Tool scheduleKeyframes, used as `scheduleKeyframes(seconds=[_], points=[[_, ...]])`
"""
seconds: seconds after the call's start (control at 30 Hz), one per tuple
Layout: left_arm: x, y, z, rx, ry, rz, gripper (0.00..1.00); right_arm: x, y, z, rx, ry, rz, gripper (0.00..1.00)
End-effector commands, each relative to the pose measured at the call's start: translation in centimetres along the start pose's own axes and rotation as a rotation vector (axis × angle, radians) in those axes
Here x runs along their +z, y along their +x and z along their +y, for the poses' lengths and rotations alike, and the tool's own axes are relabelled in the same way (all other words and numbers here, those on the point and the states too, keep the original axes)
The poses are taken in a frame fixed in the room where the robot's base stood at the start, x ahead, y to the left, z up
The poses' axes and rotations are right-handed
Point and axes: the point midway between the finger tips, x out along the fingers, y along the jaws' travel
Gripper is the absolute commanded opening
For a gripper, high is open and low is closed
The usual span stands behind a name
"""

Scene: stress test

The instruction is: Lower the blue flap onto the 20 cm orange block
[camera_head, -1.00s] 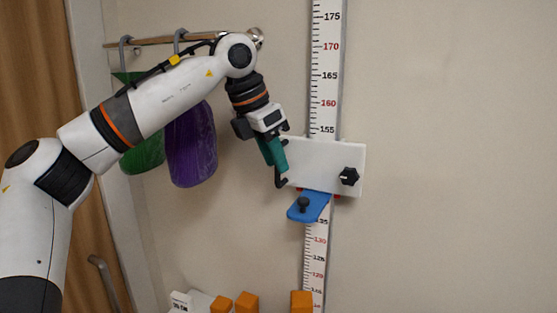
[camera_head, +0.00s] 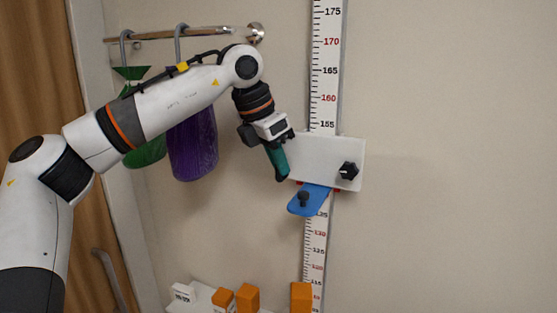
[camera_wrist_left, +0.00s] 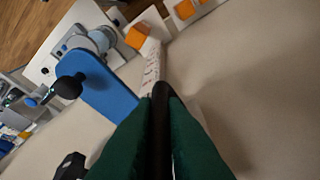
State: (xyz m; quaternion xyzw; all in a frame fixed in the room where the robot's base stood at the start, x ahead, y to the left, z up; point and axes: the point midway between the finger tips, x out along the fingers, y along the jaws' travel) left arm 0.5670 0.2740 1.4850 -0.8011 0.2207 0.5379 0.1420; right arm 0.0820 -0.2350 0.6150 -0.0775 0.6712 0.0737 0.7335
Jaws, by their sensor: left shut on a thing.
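In the left wrist view the flap (camera_wrist_left: 98,88) is beside the fingers. My left gripper (camera_head: 280,170) is at the plate's left edge. In the left wrist view its green fingers (camera_wrist_left: 160,112) are shut on a black handle (camera_wrist_left: 160,125). Several orange blocks stand at the bottom: a small one (camera_head: 222,298), a middle one (camera_head: 247,298) and a right one (camera_head: 301,298) under the flap. I cannot tell their sizes.
A black knob (camera_head: 348,171) sits on the plate's right side. A purple bag (camera_head: 193,145) and a green one (camera_head: 146,150) hang from a wall rail (camera_head: 160,37) behind my arm. The wall to the right is bare.

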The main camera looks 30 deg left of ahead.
Motion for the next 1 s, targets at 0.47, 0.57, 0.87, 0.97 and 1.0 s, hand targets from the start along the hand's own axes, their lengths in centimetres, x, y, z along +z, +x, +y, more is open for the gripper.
scheduleKeyframes(seconds=[0.47,0.57,0.87,0.97,1.0], points=[[3.5,8.5,-0.1,0.003,0.001,-0.002,0.00,-0.5,8.0,0.2,0.001,0.000,-0.005,0.36],[4.7,11.3,-0.1,0.003,0.000,-0.003,0.00,-0.7,10.4,0.2,0.001,0.000,-0.005,0.36],[7.4,17.7,-0.2,0.002,0.000,-0.003,0.00,-1.1,15.7,0.3,0.001,-0.001,-0.004,0.36],[8.0,19.1,-0.2,0.001,-0.001,-0.004,0.00,-1.2,16.7,0.3,0.001,-0.001,-0.004,0.36],[8.1,19.4,-0.2,0.000,-0.001,-0.004,0.00,-1.3,17.0,0.3,0.001,-0.001,-0.004,0.36]])
